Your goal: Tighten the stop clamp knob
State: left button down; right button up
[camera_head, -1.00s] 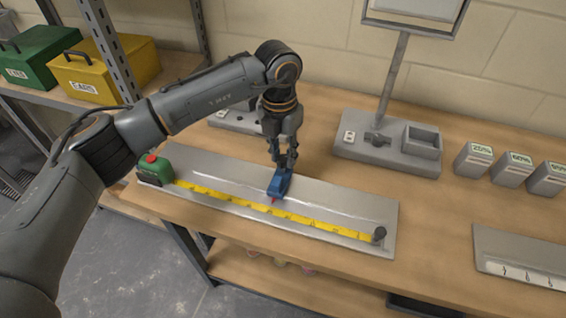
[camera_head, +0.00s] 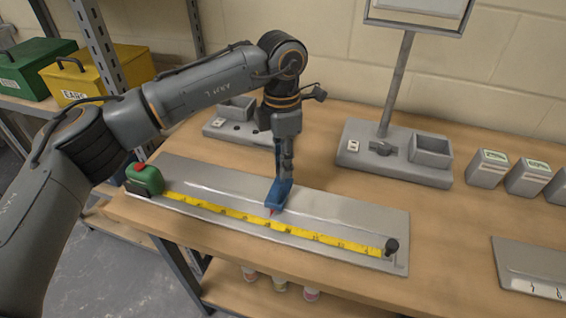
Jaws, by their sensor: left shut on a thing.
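The blue stop clamp (camera_head: 279,196) sits on the grey metal board (camera_head: 345,219), at about the middle of its length. A small red tip on its front side points at the yellow tape. My left gripper (camera_head: 286,178) points down and is shut on the knob at the top of the clamp. The fingers hide the knob, and I see them nearly edge-on. The yellow measuring tape (camera_head: 240,216) runs along the board from the green tape case (camera_head: 145,180) to a dark post (camera_head: 391,246) at the right end. My right gripper is not in view.
A grey stand with a pole and box (camera_head: 395,163) is behind the board to the right. Another grey fixture (camera_head: 237,131) is behind my left wrist. Grey labelled blocks (camera_head: 488,169) and a marked plate (camera_head: 530,268) are at right. Bare wooden bench (camera_head: 450,225) lies between.

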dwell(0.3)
pick_arm(q)
jog(key=c, duration=1.1)
grip_release()
jog(key=shift+o, duration=0.2)
notch_tip(320, 180, up, 12)
jog(key=shift+w, duration=0.3)
